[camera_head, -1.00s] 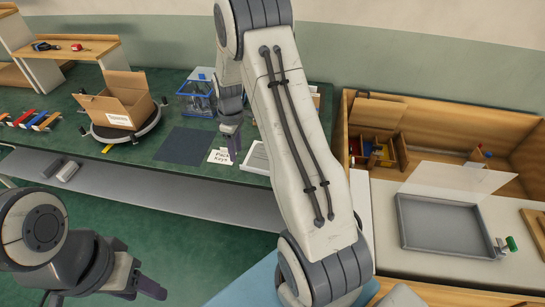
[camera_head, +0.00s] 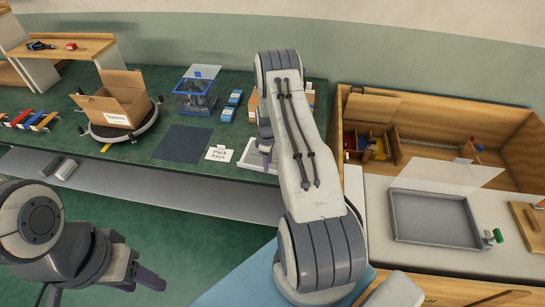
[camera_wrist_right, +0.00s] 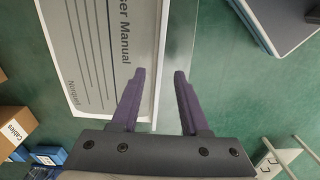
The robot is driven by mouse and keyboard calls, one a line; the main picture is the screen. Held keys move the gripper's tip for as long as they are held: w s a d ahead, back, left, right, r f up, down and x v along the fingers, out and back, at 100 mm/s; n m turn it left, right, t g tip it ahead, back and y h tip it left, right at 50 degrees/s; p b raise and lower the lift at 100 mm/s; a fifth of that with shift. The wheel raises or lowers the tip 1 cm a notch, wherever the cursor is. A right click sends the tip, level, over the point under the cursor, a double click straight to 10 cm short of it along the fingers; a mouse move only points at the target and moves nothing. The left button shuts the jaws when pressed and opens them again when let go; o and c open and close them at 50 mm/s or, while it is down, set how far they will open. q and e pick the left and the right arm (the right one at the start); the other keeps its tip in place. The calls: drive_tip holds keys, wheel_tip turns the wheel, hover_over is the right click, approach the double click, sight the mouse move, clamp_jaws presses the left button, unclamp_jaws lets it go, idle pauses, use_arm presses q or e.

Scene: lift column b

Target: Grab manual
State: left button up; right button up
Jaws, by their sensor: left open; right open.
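The manual (camera_wrist_right: 88,42) is a white and grey booklet printed "User Manual". It lies flat in the upper left of the right wrist view. In the head view, the manual (camera_head: 249,160) is near the green table's front edge, partly hidden by my right arm. My right gripper (camera_wrist_right: 158,74) is open and empty, with its fingertips around the manual's right long edge; I cannot tell whether they touch it. It also shows in the head view (camera_head: 267,157), seen from the side. My left gripper (camera_head: 148,279) is open and empty at the lower left, away from the table.
A "Pack Keys" card (camera_head: 219,153), dark mat (camera_head: 183,143), blue-framed clear bin (camera_head: 196,92) and blue boxes (camera_head: 232,105) lie left of the manual. An open carton (camera_head: 112,100) stands on a turntable. A grey tray (camera_head: 435,218) sits on the right bench.

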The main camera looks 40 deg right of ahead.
drive_tip(key=shift+f+p, duration=0.3)
drive_tip(key=shift+f, duration=1.1)
clamp_jaws()
idle(0.4)
